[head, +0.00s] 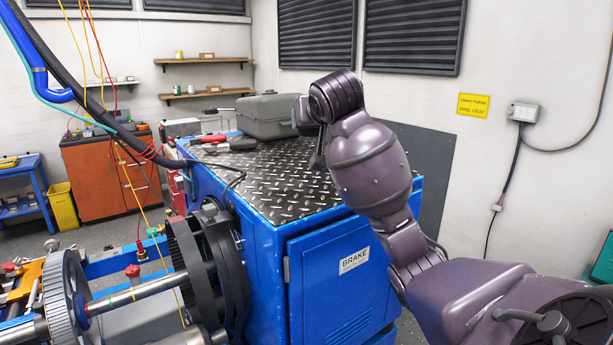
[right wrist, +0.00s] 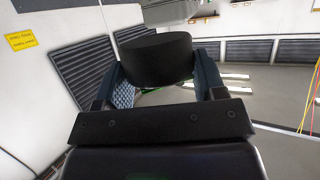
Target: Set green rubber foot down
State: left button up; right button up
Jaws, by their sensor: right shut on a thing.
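My right gripper (right wrist: 165,84) is shut on a dark, round, thick disc (right wrist: 155,58), seen between its two fingers in the right wrist view. A sliver of green shows just below the disc; the disc's own face looks black there, so I cannot confirm it as the green rubber foot. In the head view my right arm reaches over the blue brake cabinet's chequer-plate top (head: 275,190). The right gripper (head: 317,155) is near the plate's back right part, mostly hidden by my wrist, and the held thing cannot be made out. My left gripper is not in view.
A grey case (head: 266,117) stands at the back of the top, close to my right wrist. Red and black hand tools (head: 215,140) lie at its back left. The plate's middle and front are clear. A toothed wheel and shaft (head: 68,290) stand at lower left.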

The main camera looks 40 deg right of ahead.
aim_at(312, 196)
notch_tip(312, 196, down, 14)
jog(key=shift+f+p, duration=0.1)
jog(key=shift+p, duration=0.3)
dwell(0.3)
jog(key=o, duration=1)
jog(key=shift+f, duration=0.1)
jog(key=shift+r, duration=0.2)
jog(key=b+v, duration=0.1)
jog(key=v, duration=1.1)
jog(key=shift+f, duration=0.1)
